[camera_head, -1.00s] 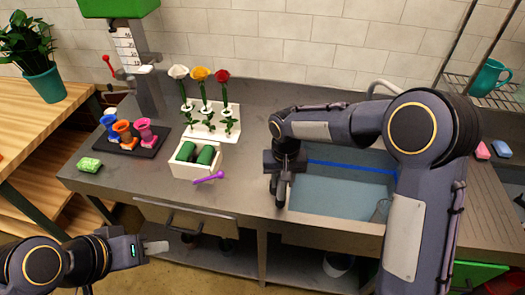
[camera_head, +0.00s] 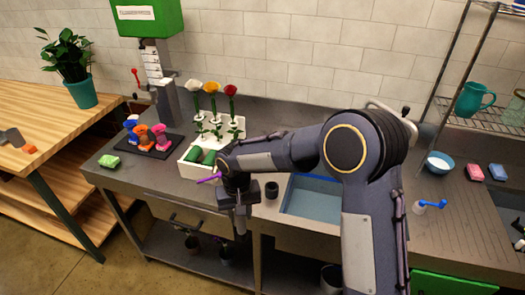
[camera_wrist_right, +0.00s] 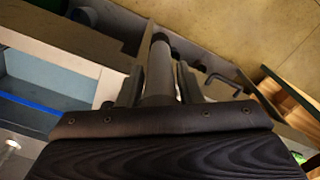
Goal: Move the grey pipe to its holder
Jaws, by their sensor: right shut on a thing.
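My right gripper (camera_head: 240,212) hangs at the front edge of the counter, right of the white box. It is shut on the grey pipe (camera_head: 240,224), which points down below the fingers. In the right wrist view, the pipe (camera_wrist_right: 158,72) stands between the two dark fingers of the gripper (camera_wrist_right: 158,88). The pipe's upper part is hidden by the gripper. A short dark round cup-like thing (camera_head: 271,189) stands on the counter just right of the gripper; I cannot tell whether it is the pipe's holder. My left gripper is out of view.
The white box (camera_head: 187,168) with green rolls and a purple tool lies behind and left of the gripper. Flowers stand in a white rack (camera_head: 215,133) behind. The sink (camera_head: 315,200) is to the right. Several colored items stand on a dark tray (camera_head: 160,150).

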